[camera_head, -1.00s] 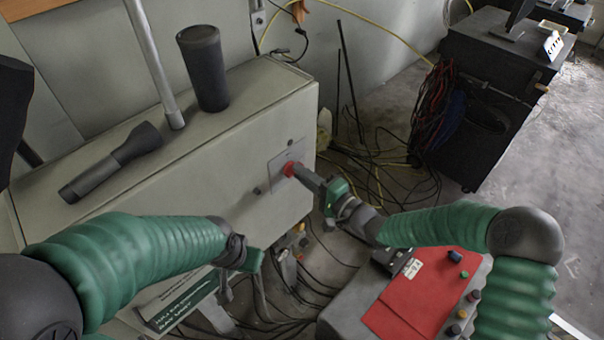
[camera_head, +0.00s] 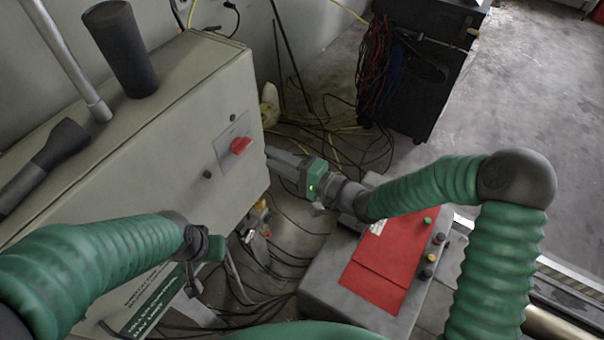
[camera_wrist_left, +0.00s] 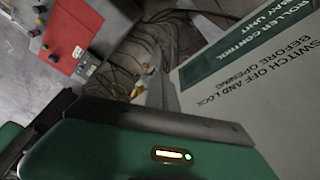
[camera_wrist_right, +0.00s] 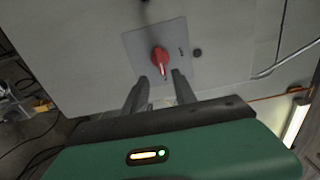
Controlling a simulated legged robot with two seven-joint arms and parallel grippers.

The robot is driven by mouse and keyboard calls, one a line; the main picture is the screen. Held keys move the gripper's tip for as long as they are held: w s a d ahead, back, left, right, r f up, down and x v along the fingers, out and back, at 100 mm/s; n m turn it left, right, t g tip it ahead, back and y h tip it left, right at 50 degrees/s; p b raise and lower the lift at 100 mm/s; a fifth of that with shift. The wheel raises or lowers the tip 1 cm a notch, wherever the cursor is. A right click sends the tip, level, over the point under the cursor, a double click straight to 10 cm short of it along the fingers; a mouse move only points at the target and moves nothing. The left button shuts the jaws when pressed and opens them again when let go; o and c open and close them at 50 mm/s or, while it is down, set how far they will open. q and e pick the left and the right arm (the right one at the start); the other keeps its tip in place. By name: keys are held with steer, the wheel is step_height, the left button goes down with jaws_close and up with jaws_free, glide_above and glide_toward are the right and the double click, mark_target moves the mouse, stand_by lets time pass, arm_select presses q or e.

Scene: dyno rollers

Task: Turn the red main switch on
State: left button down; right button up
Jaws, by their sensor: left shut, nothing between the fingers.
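The red main switch (camera_head: 241,145) sits on a grey square plate on the front of the beige cabinet (camera_head: 150,165). In the right wrist view the red knob (camera_wrist_right: 160,60) stands upright on its plate, with a pale mark at its lower end. My right gripper (camera_head: 270,160) is just right of the switch in the head view, apart from it. Its two fingers (camera_wrist_right: 160,90) are spread, with the knob beyond their tips and nothing between them. My left gripper (camera_head: 212,248) is low in front of the cabinet, shut and empty, away from the switch.
A grey console with a red panel (camera_head: 385,265) and several buttons stands below my right arm. A dark cylinder (camera_head: 122,48) and a torch-like tool (camera_head: 45,160) are on the cabinet top. Cables (camera_head: 300,235) lie on the floor. A black cart (camera_head: 420,75) stands behind.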

steer(key=b+v, duration=0.1)
steer(key=v, duration=0.8)
steer(key=shift+d, duration=0.45)
steer(key=shift+a+f, duration=0.15)
steer(key=w+d+f+n+h+b, duration=0.1)
steer(key=d+f+n+h+b, duration=0.15)
steer(key=d+f+h, duration=0.35)
steer(key=d+f+n+h+b, duration=0.1)
steer(key=d+f+h+b, duration=0.15)
steer(key=f, duration=0.55)
steer(key=s+d+f+n+g+h+b, duration=0.1)
steer(key=s+d+f+g+h+b, duration=0.3)
steer(key=d, duration=0.3)
steer(key=s+d+f+n+g+h, duration=0.1)
steer(key=s+f+n+g+h, duration=0.1)
steer(key=s, duration=1)
steer(key=shift+s+g+b, duration=0.3)
steer(key=shift+g+b, duration=0.15)
steer(key=shift+g, duration=0.15)
